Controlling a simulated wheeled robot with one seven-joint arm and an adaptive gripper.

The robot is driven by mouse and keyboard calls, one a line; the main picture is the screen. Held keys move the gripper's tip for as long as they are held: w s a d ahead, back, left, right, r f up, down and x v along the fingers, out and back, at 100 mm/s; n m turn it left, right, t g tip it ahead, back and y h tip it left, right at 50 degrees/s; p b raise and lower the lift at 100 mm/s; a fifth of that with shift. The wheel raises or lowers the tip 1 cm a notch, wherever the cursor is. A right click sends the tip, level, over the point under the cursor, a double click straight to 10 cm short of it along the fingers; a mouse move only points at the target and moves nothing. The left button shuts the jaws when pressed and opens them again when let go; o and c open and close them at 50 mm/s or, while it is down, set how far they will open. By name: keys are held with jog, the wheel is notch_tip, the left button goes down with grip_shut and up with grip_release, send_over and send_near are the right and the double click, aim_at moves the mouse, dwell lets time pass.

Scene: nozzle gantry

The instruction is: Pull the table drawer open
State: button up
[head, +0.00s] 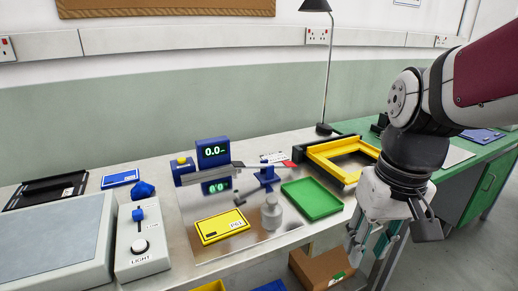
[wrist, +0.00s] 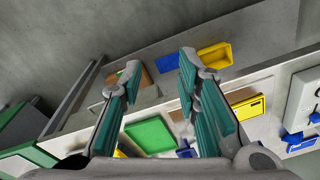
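The white-topped table (head: 163,200) fills the front of the head view, and its near edge crosses the wrist view. My gripper (head: 372,252) hangs beyond the table's right front corner, pointing down. In the wrist view my gripper (wrist: 160,63) has its two teal-padded fingers spread well apart, with nothing between them. It does not visibly touch the table. The underside of the table front is hidden in the head view.
A green tray (head: 312,198), a yellow frame (head: 322,161) and a yellow box (head: 222,227) lie on the table. Below are a cardboard box (head: 318,268) and a yellow bin (wrist: 215,56). A green cabinet (head: 462,205) stands right. Grey floor (head: 440,262) in front is clear.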

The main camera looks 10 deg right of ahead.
jog(key=w+d+f+m+y+b, duration=0.2)
jog(key=w+d+f+y+b, duration=0.5)
jog(key=f, duration=0.5)
jog(key=w+d+f+m+y+b, duration=0.1)
jog(key=w+d+f+y+b, duration=0.3)
jog(key=w+f, duration=0.75)
jog(key=d+f+m+t+y+b, duration=0.15)
jog(key=d+f+t+b, duration=0.25)
jog(key=d+t, duration=0.5)
jog(key=d+f+m+t+y+b, duration=0.1)
jog(key=d+f+m+t+b, duration=0.3)
jog(key=d, duration=0.8)
jog(key=shift+n+t+h, duration=0.25)
jog(key=shift+t, duration=0.15)
jog(key=b+x, duration=0.1)
jog(key=x, duration=0.8)
jog(key=b+x, duration=0.1)
jog(key=x, duration=0.3)
jog(key=shift+w+a+f+b, duration=0.1)
jog(key=shift+w+f+b, duration=0.1)
jog(key=shift+f+b, duration=0.1)
grip_shut()
